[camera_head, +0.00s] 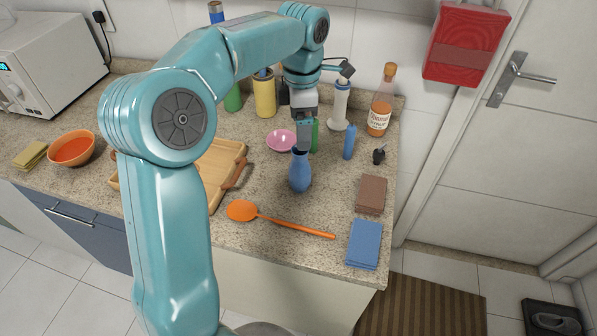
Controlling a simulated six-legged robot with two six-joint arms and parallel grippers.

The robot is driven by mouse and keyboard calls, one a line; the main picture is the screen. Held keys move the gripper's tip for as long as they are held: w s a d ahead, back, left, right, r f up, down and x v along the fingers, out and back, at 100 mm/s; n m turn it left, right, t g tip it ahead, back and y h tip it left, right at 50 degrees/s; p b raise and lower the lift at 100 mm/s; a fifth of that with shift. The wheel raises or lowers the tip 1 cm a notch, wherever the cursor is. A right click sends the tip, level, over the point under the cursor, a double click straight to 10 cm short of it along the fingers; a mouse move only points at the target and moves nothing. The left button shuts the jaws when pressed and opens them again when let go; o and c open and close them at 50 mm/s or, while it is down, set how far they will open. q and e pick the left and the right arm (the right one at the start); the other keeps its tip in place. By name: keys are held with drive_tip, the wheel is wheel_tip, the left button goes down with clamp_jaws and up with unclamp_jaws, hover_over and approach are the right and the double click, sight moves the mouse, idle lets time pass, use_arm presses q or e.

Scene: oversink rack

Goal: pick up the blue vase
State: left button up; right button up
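The blue vase (300,176) stands upright on the speckled countertop, near the middle of the view. My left gripper (303,148) points down from above and its fingertips are at the vase's narrow mouth. The fingers overlap the vase's top in this view, so I cannot tell whether they touch it or whether they are open or shut. My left arm fills much of the left and upper middle. My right gripper is not in view.
An orange spoon (287,224) lies in front of the vase. A pink plate (280,140) and green bottle (315,137) are close behind. A blue bottle (349,143) stands right. A wooden tray (236,157) is left. A brown block (371,194) and blue cloth (364,244) lie near the right edge.

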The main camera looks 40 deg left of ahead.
sight(300, 159)
use_arm(q)
drive_tip(key=f, duration=1.1)
drive_tip(key=shift+a+f, duration=0.1)
drive_tip(key=shift+a, duration=0.1)
drive_tip(key=shift+s, duration=0.15)
drive_tip(key=c, duration=1.2)
drive_tip(key=shift+c, duration=0.3)
